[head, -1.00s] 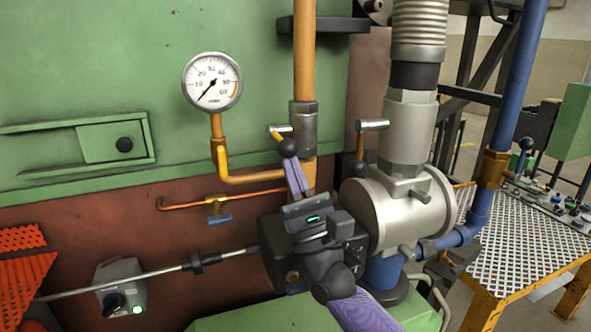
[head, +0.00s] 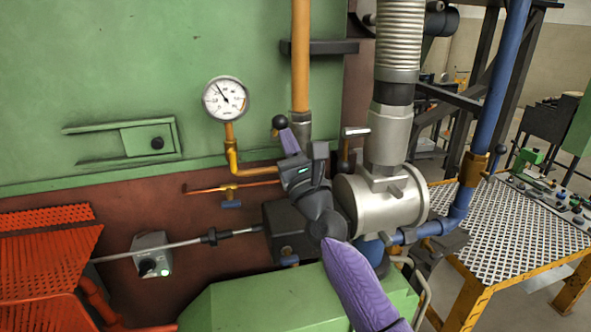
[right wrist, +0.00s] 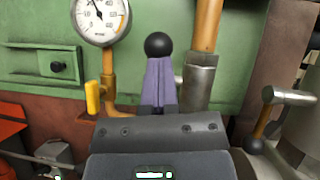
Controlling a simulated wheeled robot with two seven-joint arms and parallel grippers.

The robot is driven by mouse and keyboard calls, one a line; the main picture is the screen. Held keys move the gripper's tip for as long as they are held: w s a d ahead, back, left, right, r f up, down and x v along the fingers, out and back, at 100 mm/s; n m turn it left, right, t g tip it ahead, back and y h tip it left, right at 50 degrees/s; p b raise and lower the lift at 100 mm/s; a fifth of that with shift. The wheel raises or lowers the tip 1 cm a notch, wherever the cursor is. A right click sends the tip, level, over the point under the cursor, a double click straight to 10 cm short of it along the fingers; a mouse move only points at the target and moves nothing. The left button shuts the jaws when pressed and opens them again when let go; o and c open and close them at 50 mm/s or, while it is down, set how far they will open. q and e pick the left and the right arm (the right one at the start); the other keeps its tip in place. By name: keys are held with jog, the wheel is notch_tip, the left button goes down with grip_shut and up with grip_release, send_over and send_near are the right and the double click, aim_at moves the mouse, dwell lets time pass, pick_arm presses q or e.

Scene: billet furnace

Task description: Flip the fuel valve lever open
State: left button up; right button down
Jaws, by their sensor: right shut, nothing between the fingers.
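The fuel valve lever shows its black ball knob (head: 279,121) just left of the metal valve body (head: 301,123) on the orange vertical pipe. In the right wrist view the knob (right wrist: 158,45) stands above the purple fingers, and the lever's rod is hidden behind them. My right gripper (head: 289,141) is shut and empty, with its fingertips just below the knob. I cannot tell whether they touch the lever. In the right wrist view the gripper's fingertips (right wrist: 158,65) point up. My left gripper is not in view.
A pressure gauge (head: 226,99) hangs to the left, its needle pointing up-left. A silver cylindrical housing (head: 378,207) with another hanging lever (head: 344,167) is close on the right. A black box (head: 283,228) lies below the gripper. A perforated table (head: 512,220) stands at right.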

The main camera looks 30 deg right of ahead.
jog(key=shift+w+d+r, duration=0.1)
jog(key=shift+w+r, duration=0.3)
jog(key=shift+r, duration=0.25)
jog(key=shift+w+d+r, duration=0.1)
jog(key=shift+w+r, duration=0.3)
jog(key=shift+r, duration=0.3)
jog(key=shift+w+d+r, duration=0.1)
jog(key=shift+w+r, duration=0.3)
jog(key=shift+r, duration=0.25)
jog(key=shift+x, duration=0.95)
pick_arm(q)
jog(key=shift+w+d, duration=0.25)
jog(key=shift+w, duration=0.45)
pick_arm(e)
jog(key=shift+w+d+r, duration=0.15)
jog(key=shift+w+r, duration=0.2)
jog(key=shift+w, duration=0.1)
jog(key=shift+w+d+r, duration=0.2)
jog(key=shift+w+r, duration=0.15)
jog(key=shift+w, duration=0.1)
jog(key=shift+r, duration=0.1)
